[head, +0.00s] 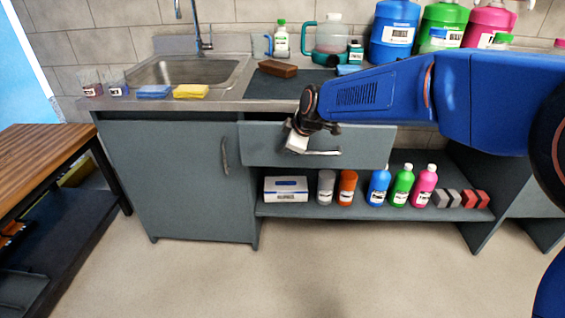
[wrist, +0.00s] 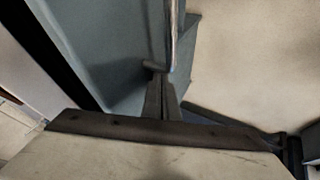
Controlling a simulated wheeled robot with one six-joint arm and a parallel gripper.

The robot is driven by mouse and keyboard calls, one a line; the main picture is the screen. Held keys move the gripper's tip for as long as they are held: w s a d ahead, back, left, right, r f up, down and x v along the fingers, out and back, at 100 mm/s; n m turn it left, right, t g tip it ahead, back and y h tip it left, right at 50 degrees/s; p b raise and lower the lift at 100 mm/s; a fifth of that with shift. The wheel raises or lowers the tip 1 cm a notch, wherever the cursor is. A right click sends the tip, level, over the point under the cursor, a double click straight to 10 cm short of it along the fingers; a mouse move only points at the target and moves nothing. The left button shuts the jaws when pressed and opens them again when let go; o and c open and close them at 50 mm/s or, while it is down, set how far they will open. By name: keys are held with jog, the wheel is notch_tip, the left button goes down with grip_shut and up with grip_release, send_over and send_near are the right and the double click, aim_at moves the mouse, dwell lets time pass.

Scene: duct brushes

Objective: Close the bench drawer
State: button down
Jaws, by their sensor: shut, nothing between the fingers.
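The bench drawer (head: 350,140) has a grey-blue front under the countertop, with a pale bar handle (head: 322,153). Its front appears to stand out from the bench, with a dark gap above it. In the wrist view the drawer front (wrist: 105,40) fills the upper left, beside a black gap, and the handle (wrist: 174,30) runs down from the top. My gripper (head: 298,140) is in front of the drawer, near the handle's left end. Its dark fingers (wrist: 160,85) are shut and empty. I cannot tell whether they touch the drawer or handle.
A cupboard door (head: 175,180) is shut left of the drawer. The open shelf below holds a glove box (head: 286,189), bottles (head: 402,187) and small blocks (head: 470,198). A wooden-topped table (head: 40,160) stands at left. The floor in front is clear.

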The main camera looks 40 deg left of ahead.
jog(key=shift+w+a, duration=0.5)
jog(key=shift+w, duration=0.35)
jog(key=shift+w+a, duration=0.55)
jog(key=shift+w, duration=0.3)
jog(key=shift+w+a, duration=0.5)
jog(key=shift+w, duration=0.35)
jog(key=shift+s, duration=0.1)
